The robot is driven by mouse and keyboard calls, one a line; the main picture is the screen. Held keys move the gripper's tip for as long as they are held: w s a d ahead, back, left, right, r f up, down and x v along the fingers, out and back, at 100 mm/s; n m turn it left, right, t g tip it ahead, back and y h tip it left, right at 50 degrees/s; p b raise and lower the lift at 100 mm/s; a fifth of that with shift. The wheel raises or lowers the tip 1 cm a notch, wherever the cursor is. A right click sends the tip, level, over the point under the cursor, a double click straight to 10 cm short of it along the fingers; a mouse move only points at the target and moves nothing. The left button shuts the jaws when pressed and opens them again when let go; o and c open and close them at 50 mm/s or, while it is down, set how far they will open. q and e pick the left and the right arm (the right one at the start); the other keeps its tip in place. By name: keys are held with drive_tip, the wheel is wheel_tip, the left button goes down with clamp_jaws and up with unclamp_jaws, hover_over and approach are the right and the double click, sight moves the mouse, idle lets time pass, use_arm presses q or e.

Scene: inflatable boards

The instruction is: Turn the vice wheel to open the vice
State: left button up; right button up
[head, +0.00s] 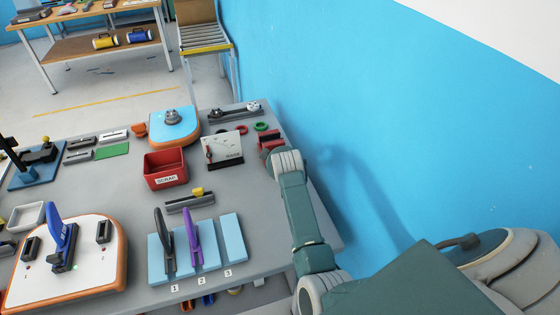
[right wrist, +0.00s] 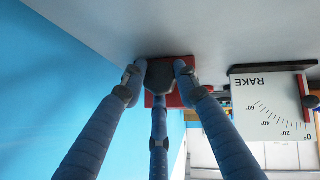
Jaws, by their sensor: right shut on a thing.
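The red vice (head: 269,136) sits at the back right edge of the grey table, partly hidden by my right arm. In the right wrist view the red vice body (right wrist: 185,99) shows behind a dark grey wheel (right wrist: 160,76). My right gripper (right wrist: 158,84) has its blue fingers around the wheel, one on each side and one in the middle, and is shut on it. In the head view the right hand (head: 272,156) is at the vice's near side, its fingertips mostly hidden. How far the vice jaws stand apart cannot be told. My left gripper is not in view.
A white rake gauge (head: 222,148) stands close beside the vice. A red scrap bin (head: 165,169) is mid-table, and blue slats (head: 231,238) lie nearer. A blue wall (head: 370,120) rises along the right side. The table (head: 262,220) is bare near my right arm.

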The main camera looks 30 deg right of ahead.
drive_tip(key=shift+w+r, duration=0.15)
drive_tip(key=shift+r, duration=0.1)
drive_tip(key=o, duration=0.8)
drive_tip(key=shift+o, duration=0.6)
drive_tip(key=shift+f, duration=0.1)
drive_tip(key=v, duration=0.7)
drive_tip(key=shift+s+r, duration=0.2)
